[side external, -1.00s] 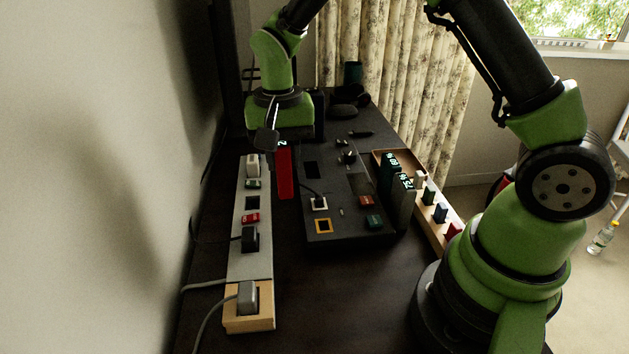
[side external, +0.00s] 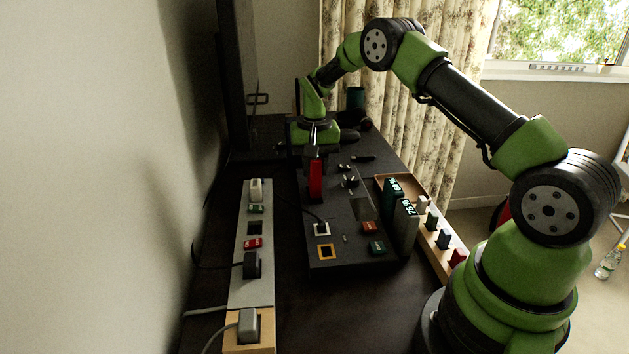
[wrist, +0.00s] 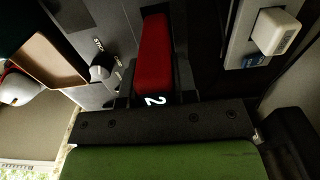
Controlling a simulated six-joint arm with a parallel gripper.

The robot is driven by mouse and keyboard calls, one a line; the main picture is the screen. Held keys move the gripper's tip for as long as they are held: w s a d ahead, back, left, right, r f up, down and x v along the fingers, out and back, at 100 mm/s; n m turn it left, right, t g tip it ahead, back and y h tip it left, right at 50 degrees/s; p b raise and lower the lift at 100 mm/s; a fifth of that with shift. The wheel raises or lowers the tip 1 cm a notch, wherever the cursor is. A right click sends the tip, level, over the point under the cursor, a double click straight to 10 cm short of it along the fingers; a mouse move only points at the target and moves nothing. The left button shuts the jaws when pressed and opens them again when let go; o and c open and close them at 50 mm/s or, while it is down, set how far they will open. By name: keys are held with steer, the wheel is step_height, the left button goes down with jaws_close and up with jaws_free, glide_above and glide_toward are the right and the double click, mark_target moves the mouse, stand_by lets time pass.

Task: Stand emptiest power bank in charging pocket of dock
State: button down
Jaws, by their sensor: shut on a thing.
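A red power bank (side external: 316,182) with a lit "2" at its gripper end is held upright in my gripper (side external: 316,157). In the wrist view the red power bank (wrist: 154,55) sits between the fingers (wrist: 154,82). The dark dock (side external: 345,262) lies below. The power bank's lower end is over the back left of the dock and covers the opening there. I cannot tell whether it is inside or above the opening. A dark green power bank (side external: 393,191) and a grey one (side external: 405,232), with larger lit readings, stand at the dock's right side.
A grey power strip (side external: 252,291) with plugs and cables lies to the left. White-framed (side external: 321,229) and orange-framed (side external: 326,252) sockets sit at the dock's front. A wooden tray (side external: 430,258) with small coloured pieces is on the right.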

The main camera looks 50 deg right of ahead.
mark_target(314, 180)
steer(key=shift+f, duration=1.65)
steer(key=shift+f, duration=0.1)
steer(key=c, duration=0.9)
jaws_free()
